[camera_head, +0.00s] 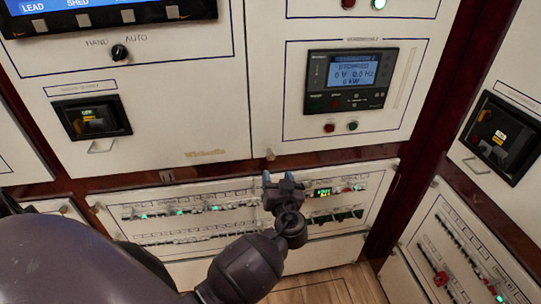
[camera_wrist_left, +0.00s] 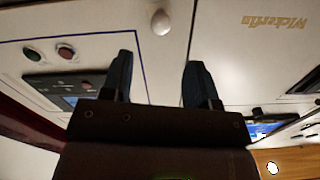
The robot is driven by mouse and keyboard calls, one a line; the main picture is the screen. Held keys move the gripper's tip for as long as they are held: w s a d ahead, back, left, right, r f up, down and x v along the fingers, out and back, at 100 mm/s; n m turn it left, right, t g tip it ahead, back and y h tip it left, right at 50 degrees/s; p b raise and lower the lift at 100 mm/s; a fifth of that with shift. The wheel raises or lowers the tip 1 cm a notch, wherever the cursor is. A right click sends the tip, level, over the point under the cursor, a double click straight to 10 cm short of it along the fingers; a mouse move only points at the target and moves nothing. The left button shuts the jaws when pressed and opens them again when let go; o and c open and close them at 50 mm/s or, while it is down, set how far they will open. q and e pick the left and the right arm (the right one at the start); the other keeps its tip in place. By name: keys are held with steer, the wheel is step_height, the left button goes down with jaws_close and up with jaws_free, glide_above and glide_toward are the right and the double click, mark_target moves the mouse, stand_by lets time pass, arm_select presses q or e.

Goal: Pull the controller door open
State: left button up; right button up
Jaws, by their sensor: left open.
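The controller door (camera_head: 400,135) is a cream panel at upper right in the head view. It carries a dark controller with a lit screen (camera_head: 350,80), and a red and a green button below. It looks shut. A small round knob (camera_head: 270,154) sits at its lower left corner. In the wrist view the door (camera_wrist_left: 100,18) is at the left, and the knob (camera_wrist_left: 161,21) lies beyond the fingertips, near the seam. My left gripper (camera_head: 279,178) is open and empty, just below the knob in the head view. In the wrist view its fingers (camera_wrist_left: 158,65) point toward the knob, apart from it. My right gripper is not in view.
A breaker row panel (camera_head: 225,195) with green lights lies below, behind my left arm. A neighbouring panel with a black breaker (camera_head: 92,117) and handle is at the left. Another cabinet with a breaker (camera_head: 500,137) stands at the right. Some wooden floor (camera_head: 330,287) shows at the bottom.

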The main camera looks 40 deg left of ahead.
mark_target(271, 158)
arm_select(q)
steer(key=p+x, duration=0.1)
steer(key=x, duration=0.8)
steer(key=shift+w+a+p, duration=0.3)
steer(key=shift+w+a, duration=0.1)
steer(key=shift+a, duration=0.05)
steer(key=c, duration=0.7)
jaws_close()
